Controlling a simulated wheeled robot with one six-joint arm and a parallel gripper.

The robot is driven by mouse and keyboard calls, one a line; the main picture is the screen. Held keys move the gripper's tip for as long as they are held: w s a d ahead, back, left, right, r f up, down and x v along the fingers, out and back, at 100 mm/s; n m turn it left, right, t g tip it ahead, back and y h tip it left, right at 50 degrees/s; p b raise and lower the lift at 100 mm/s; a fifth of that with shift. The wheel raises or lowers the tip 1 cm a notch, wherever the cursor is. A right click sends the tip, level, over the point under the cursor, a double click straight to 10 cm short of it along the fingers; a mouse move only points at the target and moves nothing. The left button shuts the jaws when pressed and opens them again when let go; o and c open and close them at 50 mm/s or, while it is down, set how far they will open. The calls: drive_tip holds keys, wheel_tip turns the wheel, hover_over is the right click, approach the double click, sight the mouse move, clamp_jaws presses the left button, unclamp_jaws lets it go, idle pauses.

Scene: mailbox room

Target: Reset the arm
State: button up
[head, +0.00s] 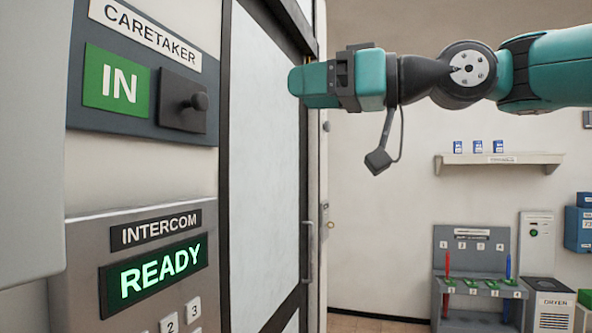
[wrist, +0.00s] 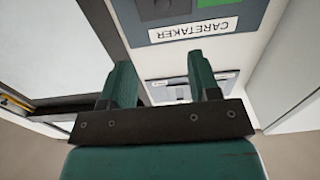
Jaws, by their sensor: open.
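My teal and black arm reaches in from the right in the head view, with my gripper (head: 312,82) at its left end, in front of the framed door. In the wrist view my gripper (wrist: 162,85) has its two teal fingers apart with nothing between them. The caretaker panel (head: 140,125) with a green IN sign and a dark knob (head: 194,103) is on the wall left of my gripper. The panel also shows upside down at the top of the wrist view (wrist: 160,36). My gripper is apart from the panel.
An intercom (head: 90,250) reading READY is below the panel. The door (head: 262,160) with a handle (head: 309,250) stands right of it. A shelf (head: 500,163) with small blue boxes is on the back wall, above a grey rack (head: 447,262) with numbered places.

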drive_tip(key=shift+f, duration=0.1)
drive_tip(key=s+d+f+m+g+h, duration=0.1)
drive_tip(key=s+f+m+h, duration=0.2)
drive_tip(key=f, duration=0.8)
drive_tip(key=s+d+f+m+g+h, duration=0.15)
drive_tip(key=f+h, duration=0.25)
drive_tip(key=f, duration=0.7)
drive_tip(key=s+d+f+m+g+h, duration=0.1)
drive_tip(key=s+d+f+g+h, duration=0.1)
drive_tip(key=s+f, duration=0.5)
drive_tip(key=s+d+f+m+g+h, duration=0.1)
drive_tip(key=s+d+f+g+h, duration=0.1)
drive_tip(key=s+d+f, duration=0.3)
wheel_tip(320, 180, down, 4)
drive_tip(key=s+h, duration=0.1)
drive_tip(key=s, duration=0.1)
drive_tip(key=shift+s+f, duration=0.2)
drive_tip(key=shift+s, duration=0.2)
drive_tip(key=shift+g, duration=0.25)
